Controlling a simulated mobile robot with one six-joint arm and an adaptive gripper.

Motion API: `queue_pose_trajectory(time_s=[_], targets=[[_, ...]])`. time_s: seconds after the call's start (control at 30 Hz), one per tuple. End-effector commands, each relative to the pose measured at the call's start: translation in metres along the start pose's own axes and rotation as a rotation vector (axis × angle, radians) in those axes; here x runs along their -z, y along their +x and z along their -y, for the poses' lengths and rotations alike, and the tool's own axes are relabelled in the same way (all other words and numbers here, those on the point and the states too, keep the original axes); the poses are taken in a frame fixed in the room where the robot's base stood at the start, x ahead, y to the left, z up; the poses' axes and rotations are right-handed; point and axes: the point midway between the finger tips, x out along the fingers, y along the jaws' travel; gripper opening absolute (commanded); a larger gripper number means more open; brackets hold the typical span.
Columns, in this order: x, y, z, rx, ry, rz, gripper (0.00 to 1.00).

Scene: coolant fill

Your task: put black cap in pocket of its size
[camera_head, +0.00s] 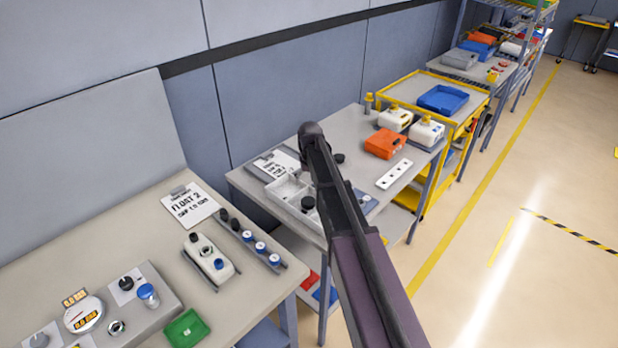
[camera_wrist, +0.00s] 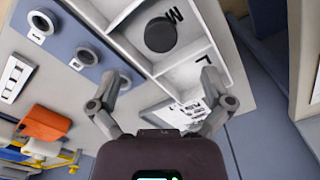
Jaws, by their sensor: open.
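A round black cap (camera_wrist: 160,34) lies in the compartment marked M of a pale grey divided tray (camera_wrist: 192,50), seen in the wrist view. A compartment marked L is beside it. In the head view a black cap (camera_head: 308,202) shows in the tray (camera_head: 284,190) on the middle table, partly behind my arm. In the head view my arm hides part of the tray.
A blue-grey plate (camera_wrist: 62,50) with round fittings is beside the tray. A printed sheet (camera_head: 283,163) lies behind it. A white strip with holes (camera_head: 394,174), an orange box (camera_head: 385,143) and white jugs (camera_head: 395,119) stand right. The near table (camera_head: 120,225) holds gauges and caps.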

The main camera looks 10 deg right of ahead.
Motion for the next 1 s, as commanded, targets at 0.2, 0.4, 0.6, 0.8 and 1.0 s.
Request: queue_pose_trajectory(time_s=[0.2, 0.4, 0.6, 0.8, 1.0], targets=[[-0.081, 0.0, 0.002, 0.0, 0.01, 0.001, 1.0], [-0.17, 0.0, 0.004, -0.001, 0.021, 0.001, 1.0], [-0.239, 0.0, 0.006, -0.001, 0.031, 0.001, 1.0], [-0.268, 0.0, 0.006, -0.001, 0.036, 0.001, 1.0], [-0.268, 0.0, 0.006, -0.001, 0.037, 0.001, 1.0]])
